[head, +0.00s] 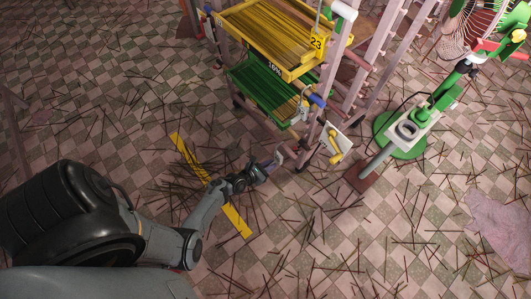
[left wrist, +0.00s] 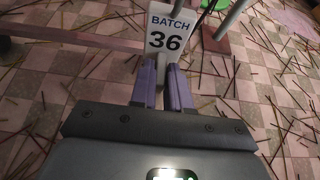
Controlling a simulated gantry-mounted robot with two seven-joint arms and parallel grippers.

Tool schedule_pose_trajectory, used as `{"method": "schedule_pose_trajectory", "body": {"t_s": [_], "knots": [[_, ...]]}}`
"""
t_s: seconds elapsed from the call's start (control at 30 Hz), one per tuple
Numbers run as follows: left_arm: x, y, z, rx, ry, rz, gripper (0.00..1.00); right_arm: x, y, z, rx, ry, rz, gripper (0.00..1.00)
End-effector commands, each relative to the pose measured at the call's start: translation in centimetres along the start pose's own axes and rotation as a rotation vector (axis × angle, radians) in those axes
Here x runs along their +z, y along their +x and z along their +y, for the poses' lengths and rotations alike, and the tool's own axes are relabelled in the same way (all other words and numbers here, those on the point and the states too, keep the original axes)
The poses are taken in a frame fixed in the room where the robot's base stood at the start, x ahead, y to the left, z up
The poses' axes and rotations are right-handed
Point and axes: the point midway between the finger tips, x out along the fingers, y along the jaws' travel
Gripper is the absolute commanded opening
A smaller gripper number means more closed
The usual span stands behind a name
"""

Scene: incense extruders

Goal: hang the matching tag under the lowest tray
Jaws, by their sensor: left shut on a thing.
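My left gripper (head: 272,166) is low, in front of the rack and to the left of its front leg. In the left wrist view its two fingers (left wrist: 163,75) are shut on the lower part of a white tag (left wrist: 170,32) reading "BATCH 36", held upright past the fingertips. In the head view the tag is too small to read. The lowest tray in view is green (head: 250,98), filled with dark sticks, above and beyond the gripper. A yellow tray (head: 252,50) sits above it with a yellow "23" tag (head: 317,42). My right gripper is not in view.
The pale rack (head: 328,80) stands at centre; a white plate with a yellow handle (head: 335,146) is low on it. A green-based machine (head: 402,150) stands to the right. Sticks litter the checkered floor. A yellow strip (head: 238,220) lies under my left arm.

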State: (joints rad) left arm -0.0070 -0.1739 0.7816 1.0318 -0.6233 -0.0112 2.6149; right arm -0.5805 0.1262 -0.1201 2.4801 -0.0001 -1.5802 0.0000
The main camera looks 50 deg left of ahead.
Motion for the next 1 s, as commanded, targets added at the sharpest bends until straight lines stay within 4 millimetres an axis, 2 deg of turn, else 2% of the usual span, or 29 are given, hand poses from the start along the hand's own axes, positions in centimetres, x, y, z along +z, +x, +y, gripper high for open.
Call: {"method": "schedule_pose_trajectory", "body": {"t_s": [1.0], "knots": [[3.4, 7.5, 0.0, 0.000, 0.001, -0.002, 0.00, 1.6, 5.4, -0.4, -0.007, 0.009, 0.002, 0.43]]}}
